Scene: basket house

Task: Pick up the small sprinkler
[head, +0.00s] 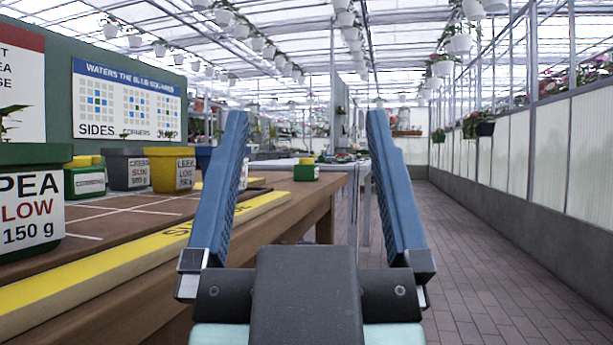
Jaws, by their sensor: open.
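My gripper (307,116) is in the centre of the head view, with its two blue fingers spread wide, pointing forward and nothing held between them. I cannot make out a small sprinkler for certain. A small green box with a yellow top (306,172) stands near the far right end of the wooden table (325,196) and shows between the fingers, beyond them. A similar green and yellow box (84,180) stands at the left. I cannot tell whether either is a sprinkler. The left finger hides part of the table.
Labelled pots stand on the table: a large green one (30,208), a grey one (126,169) and a yellow one (172,170). A yellow strip (120,255) runs along the table's front edge. A sign board (126,103) stands behind. The paved aisle (480,265) at right is clear.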

